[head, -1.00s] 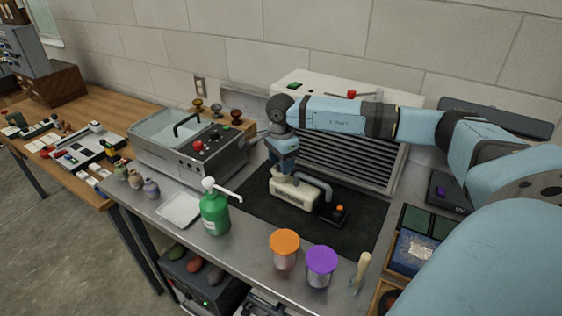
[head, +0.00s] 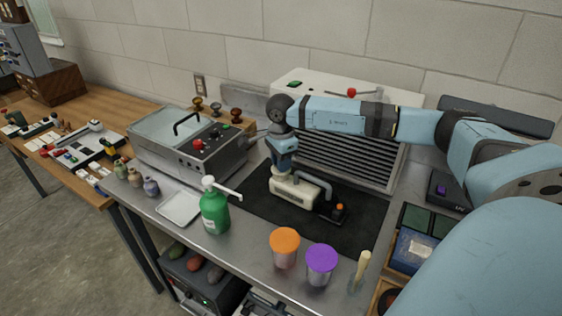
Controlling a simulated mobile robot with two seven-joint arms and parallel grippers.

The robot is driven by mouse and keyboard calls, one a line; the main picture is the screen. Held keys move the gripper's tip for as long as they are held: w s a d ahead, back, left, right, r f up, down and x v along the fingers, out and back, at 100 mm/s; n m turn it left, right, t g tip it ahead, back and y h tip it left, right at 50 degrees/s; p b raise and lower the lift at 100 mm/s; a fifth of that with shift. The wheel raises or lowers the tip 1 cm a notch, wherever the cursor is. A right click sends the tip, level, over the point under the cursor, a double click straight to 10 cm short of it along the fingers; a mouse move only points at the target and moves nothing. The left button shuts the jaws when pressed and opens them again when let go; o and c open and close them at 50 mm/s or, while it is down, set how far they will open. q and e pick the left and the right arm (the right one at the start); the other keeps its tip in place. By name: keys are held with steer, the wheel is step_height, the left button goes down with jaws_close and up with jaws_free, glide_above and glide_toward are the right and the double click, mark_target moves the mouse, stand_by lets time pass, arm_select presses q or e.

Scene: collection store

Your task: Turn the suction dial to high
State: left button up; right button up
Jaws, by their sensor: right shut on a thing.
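A cream suction unit (head: 291,193) with a grey hose-like handle and a label on its front stands on the black mat (head: 357,223). A black block with an orange top (head: 339,211) is at its right end. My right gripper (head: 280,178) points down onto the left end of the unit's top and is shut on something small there. I take this to be the suction dial, but the fingers cover it, so its setting cannot be read. My left gripper is not in view.
A white louvred box (head: 345,150) stands close behind my right arm. A green pump bottle (head: 215,208), an orange-lidded jar (head: 284,248) and a purple-lidded jar (head: 320,264) stand in front. A tank with knobs (head: 190,147) is at left. The mat's front part is clear.

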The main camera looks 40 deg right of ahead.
steer(key=m+b, duration=0.1)
steer(key=m, duration=0.6)
steer(key=shift+m, duration=0.4)
steer(key=m, duration=0.4)
steer(key=shift+b, duration=0.4)
steer(key=m, duration=0.5)
steer(key=shift+m, duration=0.4)
steer(key=m, duration=0.5)
steer(key=shift+m, duration=0.3)
steer(key=o, duration=0.9)
steer(key=shift+o, duration=0.2)
steer(key=shift+r, duration=0.15)
